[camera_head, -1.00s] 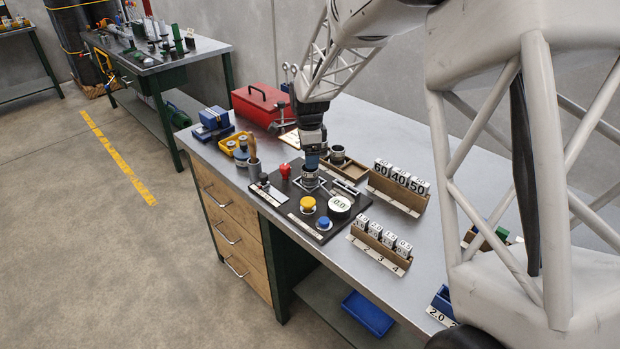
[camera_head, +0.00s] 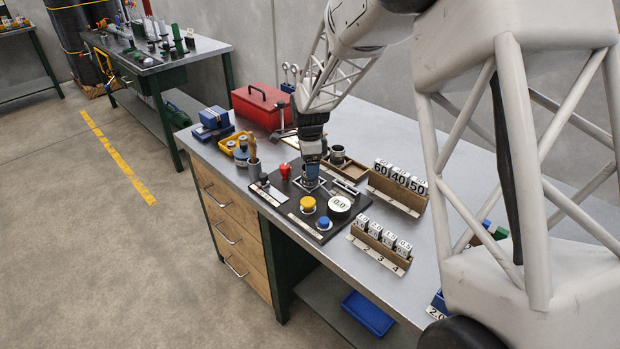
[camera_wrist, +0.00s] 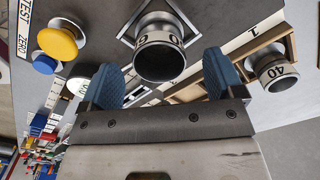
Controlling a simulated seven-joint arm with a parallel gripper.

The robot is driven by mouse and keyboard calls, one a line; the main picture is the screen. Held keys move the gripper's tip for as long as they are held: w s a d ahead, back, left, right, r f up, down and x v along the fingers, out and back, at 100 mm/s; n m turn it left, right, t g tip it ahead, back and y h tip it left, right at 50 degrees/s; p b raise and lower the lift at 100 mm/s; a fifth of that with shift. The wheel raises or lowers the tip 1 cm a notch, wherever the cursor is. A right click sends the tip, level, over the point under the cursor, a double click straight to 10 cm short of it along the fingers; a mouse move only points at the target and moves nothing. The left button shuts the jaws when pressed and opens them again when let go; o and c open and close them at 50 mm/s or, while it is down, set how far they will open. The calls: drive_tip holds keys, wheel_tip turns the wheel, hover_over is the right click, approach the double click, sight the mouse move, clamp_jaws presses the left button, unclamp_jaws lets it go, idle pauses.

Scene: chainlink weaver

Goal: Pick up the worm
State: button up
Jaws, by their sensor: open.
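I see nothing that I can clearly tell to be a worm. My gripper (camera_wrist: 163,76) is open, with its two blue fingers spread apart in the wrist view. A hollow dark metal cylinder (camera_wrist: 160,58) with a partly readable number stands in a square mount (camera_wrist: 128,30). It shows between and beyond the fingers, and I cannot tell whether they touch it. In the head view my gripper (camera_head: 312,178) is low over the square mount on a black board (camera_head: 285,205), and it mostly hides the cylinder.
A yellow button (camera_head: 307,204), a blue button (camera_head: 324,223) and a round 0.0 display (camera_head: 340,205) sit close by on the board. A second cylinder marked 40 (camera_wrist: 277,72) stands in a wooden tray (camera_head: 352,172). Number racks (camera_head: 398,190) stand to the right.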

drive_tip(key=shift+d+f, duration=0.1)
drive_tip(key=shift+f, duration=2.15)
drive_tip(key=c, duration=1.2)
